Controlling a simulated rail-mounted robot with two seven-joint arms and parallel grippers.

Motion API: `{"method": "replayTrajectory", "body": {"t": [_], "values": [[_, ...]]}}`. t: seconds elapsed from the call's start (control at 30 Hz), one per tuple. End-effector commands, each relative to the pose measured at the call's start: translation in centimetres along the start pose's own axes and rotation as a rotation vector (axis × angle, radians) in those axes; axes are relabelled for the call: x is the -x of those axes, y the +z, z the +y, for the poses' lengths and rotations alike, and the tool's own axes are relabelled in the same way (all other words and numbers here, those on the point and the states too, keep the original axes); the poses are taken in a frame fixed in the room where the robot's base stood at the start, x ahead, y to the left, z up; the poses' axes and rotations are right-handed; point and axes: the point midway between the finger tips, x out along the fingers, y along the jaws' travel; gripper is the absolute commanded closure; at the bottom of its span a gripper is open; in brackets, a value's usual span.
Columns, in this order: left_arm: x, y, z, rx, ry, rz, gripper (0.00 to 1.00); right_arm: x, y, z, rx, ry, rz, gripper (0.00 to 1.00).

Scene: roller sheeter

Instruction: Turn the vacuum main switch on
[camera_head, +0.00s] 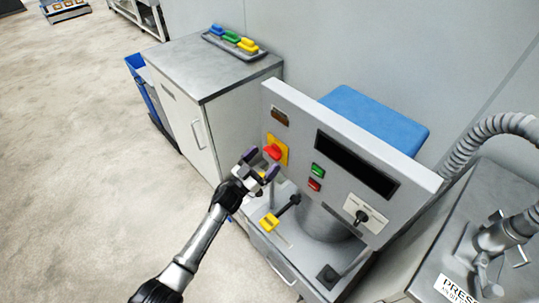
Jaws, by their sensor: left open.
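A grey control panel (295,122) stands upright on the machine in the middle of the view. A red rotary knob on a yellow plate (273,152), which looks like the main switch, is on its left part. My left gripper (260,164) is open and empty, with its purple-tipped fingers just in front of and below the red knob. I cannot tell whether a fingertip touches it. The knob's exact angle is too small to read. My right gripper is not in view.
The panel also has a dark display (355,165), a green button (318,170), a red button (314,184) and a black selector (362,216). A yellow-ended lever (269,222) sits below. A cabinet (185,110) stands left; open floor (75,190) lies beyond it.

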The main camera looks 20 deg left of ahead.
Motion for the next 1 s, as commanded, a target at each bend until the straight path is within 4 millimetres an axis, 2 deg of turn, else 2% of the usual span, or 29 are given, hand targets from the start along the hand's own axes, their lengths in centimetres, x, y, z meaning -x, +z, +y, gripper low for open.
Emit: {"method": "replayTrajectory", "body": {"t": [0.1,0.3,0.7,1.0], "values": [[-1.4,0.1,0.0,0.0,-0.001,0.0,0.06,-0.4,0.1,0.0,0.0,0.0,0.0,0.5],[-2.8,0.1,0.0,-0.001,-0.001,-0.001,0.06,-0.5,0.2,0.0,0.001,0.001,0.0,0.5],[-3.1,0.0,0.0,-0.001,0.0,-0.001,0.07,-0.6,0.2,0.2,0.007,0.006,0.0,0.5],[-3.1,0.0,0.0,-0.001,0.0,-0.001,0.36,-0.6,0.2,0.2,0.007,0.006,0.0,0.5]]}}
